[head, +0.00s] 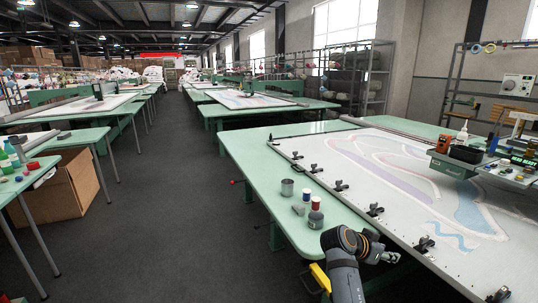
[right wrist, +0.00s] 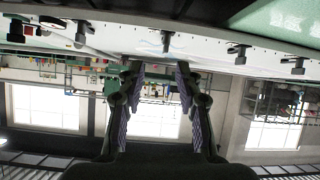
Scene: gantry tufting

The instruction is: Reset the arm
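My right arm comes in at the bottom of the head view, beside the near edge of the green tufting table (head: 247,163). My right gripper (head: 391,257) is small and partly hidden behind its own wrist there, close to the front edge of the white framed cloth (head: 400,158). In the right wrist view the two fingers of my right gripper (right wrist: 158,72) stand well apart, with nothing between them. The wrist picture looks upside down, with the frame edge and its clamps along the top. My left gripper is not in view.
Black clamps (head: 341,186) line the frame edge. A tool carriage (head: 455,165) stands over the cloth at right. The aisle floor (head: 170,200) is clear.

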